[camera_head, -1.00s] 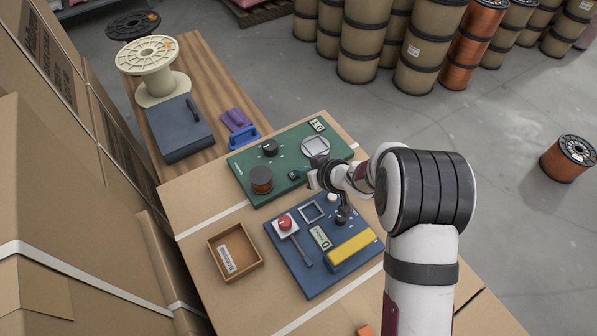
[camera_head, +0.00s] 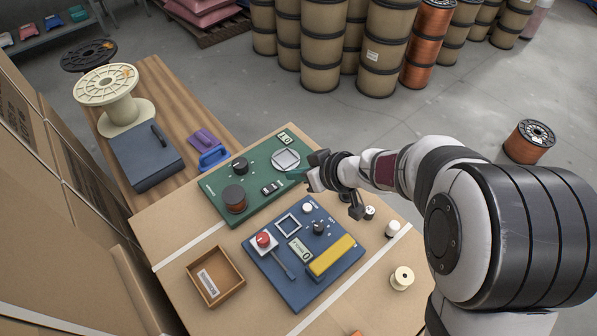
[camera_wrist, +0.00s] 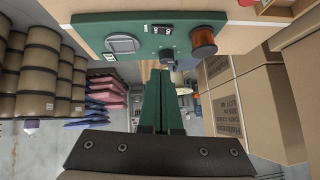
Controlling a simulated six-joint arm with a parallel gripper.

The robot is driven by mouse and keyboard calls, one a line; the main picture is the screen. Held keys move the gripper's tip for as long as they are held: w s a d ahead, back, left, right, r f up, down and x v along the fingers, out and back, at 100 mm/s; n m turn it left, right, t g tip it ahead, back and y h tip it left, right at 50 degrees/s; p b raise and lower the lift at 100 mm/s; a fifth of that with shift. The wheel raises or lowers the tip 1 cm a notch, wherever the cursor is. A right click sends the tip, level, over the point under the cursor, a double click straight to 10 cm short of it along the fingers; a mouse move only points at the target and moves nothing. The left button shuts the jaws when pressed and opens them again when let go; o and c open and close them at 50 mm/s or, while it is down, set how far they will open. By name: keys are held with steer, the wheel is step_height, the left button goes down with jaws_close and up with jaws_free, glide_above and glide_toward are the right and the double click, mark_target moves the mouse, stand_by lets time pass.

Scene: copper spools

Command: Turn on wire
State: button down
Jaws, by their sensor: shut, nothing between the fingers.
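A green panel (camera_head: 215,187) lies on the cardboard-topped surface. In the wrist view the spool (camera_wrist: 202,40), rocker switch (camera_wrist: 163,30) and dial (camera_wrist: 122,45) also show. My gripper (camera_head: 294,177) is shut and empty, its green fingers near the panel's right edge, right of the switch. In the wrist view its fingers (camera_wrist: 162,75) are together. I cannot read the switch's position.
A blue panel (camera_head: 263,267) in front carries a red button (camera_head: 264,240), a lever, a knob and a yellow bar (camera_head: 331,255). A brown tray (camera_head: 215,277) is left of it. A small cream spool (camera_head: 402,277) stands right. Stacked cartons (camera_head: 50,210) border the left.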

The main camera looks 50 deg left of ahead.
steer(key=shift+d+r, duration=0.3)
glide_above(270, 189)
steer(key=d, duration=0.2)
steer(key=f, duration=0.7)
steer(key=shift+s+a, duration=0.1)
steer(key=shift+a, duration=0.1)
steer(key=f, duration=0.3)
steer(key=shift+s+f, duration=0.15)
steer(key=shift+s, duration=0.1)
steer(key=shift+f, duration=0.25)
